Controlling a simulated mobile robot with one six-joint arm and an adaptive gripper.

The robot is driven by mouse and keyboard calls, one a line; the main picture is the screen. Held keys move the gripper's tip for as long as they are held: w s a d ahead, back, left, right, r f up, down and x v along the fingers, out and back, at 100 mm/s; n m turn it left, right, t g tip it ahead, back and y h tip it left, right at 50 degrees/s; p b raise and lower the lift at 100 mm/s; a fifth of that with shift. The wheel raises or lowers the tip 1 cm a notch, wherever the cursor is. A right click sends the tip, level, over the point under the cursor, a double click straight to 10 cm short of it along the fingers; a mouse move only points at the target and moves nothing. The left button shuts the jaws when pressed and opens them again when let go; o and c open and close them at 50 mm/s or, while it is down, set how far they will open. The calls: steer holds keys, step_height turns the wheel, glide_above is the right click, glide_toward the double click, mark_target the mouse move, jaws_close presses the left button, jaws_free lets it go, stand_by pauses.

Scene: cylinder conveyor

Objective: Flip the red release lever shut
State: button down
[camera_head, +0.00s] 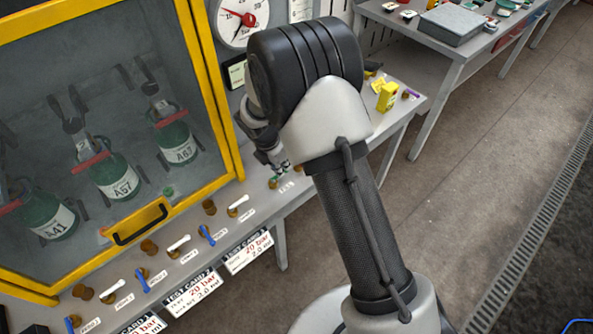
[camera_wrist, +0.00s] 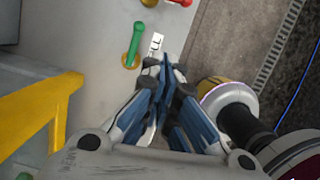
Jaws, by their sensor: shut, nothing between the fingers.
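In the wrist view, a red piece (camera_wrist: 150,3), cut off by the top edge, lies beside a small yellow-brass part (camera_wrist: 184,2). It looks like the red lever, but too little shows to tell its position. My gripper (camera_wrist: 166,68) is shut and empty, its blue fingers over the bench edge, below and apart from the red piece. A green lever (camera_wrist: 135,42) on a brass base is nearer, just up and left of the fingertips. In the head view, my gripper (camera_head: 276,160) is low over the bench beside the cabinet. I cannot make out a red lever there; my arm hides part of the bench.
A yellow-framed cabinet (camera_head: 222,90) with green bottles stands left of my gripper. White and blue levers line the bench front (camera_head: 262,203), above hanging test cards (camera_head: 190,293). A yellow box (camera_head: 387,97) stands farther along. The floor (camera_head: 470,160) to the right is clear.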

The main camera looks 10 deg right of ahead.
steer(key=b+x, duration=0.3)
steer(key=x, duration=0.7)
steer(key=shift+b, duration=0.4)
steer(key=d, duration=0.1)
steer(key=w, duration=0.1)
steer(key=d, duration=0.1)
steer(key=shift+w+d+r+b, duration=0.25)
steer(key=shift+w+d+b, duration=0.1)
steer(key=shift+w+b, duration=0.05)
steer(key=shift+w+d+r, duration=0.15)
steer(key=shift+w+d, duration=0.1)
steer(key=shift+d, duration=0.1)
steer(key=shift+r, duration=0.1)
steer(key=shift+d+n+p, duration=0.25)
steer(key=shift+n+p, duration=0.15)
